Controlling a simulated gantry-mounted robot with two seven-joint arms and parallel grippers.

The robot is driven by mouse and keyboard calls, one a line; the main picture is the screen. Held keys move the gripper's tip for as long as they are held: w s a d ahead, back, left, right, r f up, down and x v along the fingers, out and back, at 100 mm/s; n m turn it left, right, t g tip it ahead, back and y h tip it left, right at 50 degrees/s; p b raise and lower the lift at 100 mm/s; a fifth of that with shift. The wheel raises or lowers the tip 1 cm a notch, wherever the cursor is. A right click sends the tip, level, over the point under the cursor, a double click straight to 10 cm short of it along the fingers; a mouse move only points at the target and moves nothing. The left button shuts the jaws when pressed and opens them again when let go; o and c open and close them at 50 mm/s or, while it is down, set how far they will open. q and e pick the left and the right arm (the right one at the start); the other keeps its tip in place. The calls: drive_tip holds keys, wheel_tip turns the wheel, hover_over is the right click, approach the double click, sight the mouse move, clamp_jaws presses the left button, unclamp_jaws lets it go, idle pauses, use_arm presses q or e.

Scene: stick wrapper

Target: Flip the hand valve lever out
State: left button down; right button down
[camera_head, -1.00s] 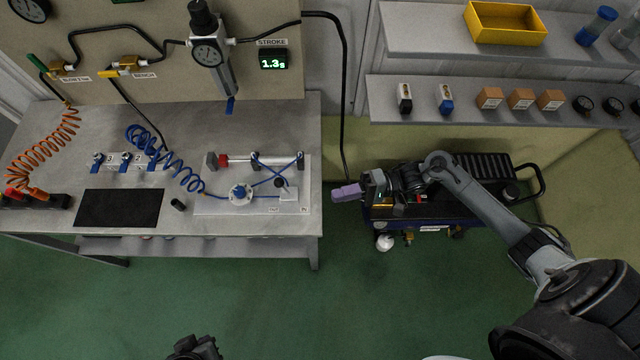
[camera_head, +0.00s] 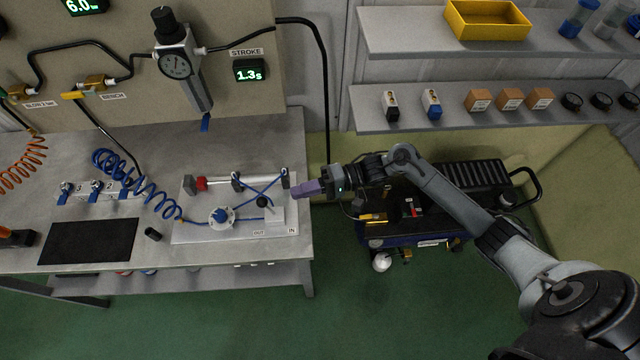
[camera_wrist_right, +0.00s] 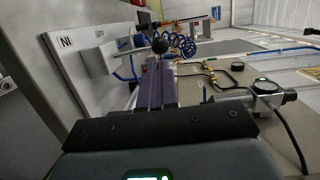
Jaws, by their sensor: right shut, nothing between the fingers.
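The hand valve is a white block (camera_head: 275,215) at the right end of the board (camera_head: 188,234) on the bench. Its lever ends in a black ball knob (camera_head: 262,201), which appears above the block and toward its left, on the side of the OUT label (camera_head: 258,233). The IN label (camera_head: 291,231) is to the right. My right gripper (camera_head: 305,189) has purple fingers, shut and empty, at the board's right edge, right of the knob. In the right wrist view, the knob (camera_wrist_right: 160,43) shows just beyond the fingertips (camera_wrist_right: 157,72); contact cannot be told.
A dark mat (camera_head: 90,241) lies left. A compressor (camera_head: 430,215) stands under my right arm; shelves (camera_head: 480,108) hang behind it.

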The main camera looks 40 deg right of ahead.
sight(284, 210)
use_arm(q)
drive_tip(key=shift+f, duration=0.2)
use_arm(e)
drive_tip(key=shift+x, duration=2.8)
use_arm(q)
drive_tip(key=shift+a, duration=0.1)
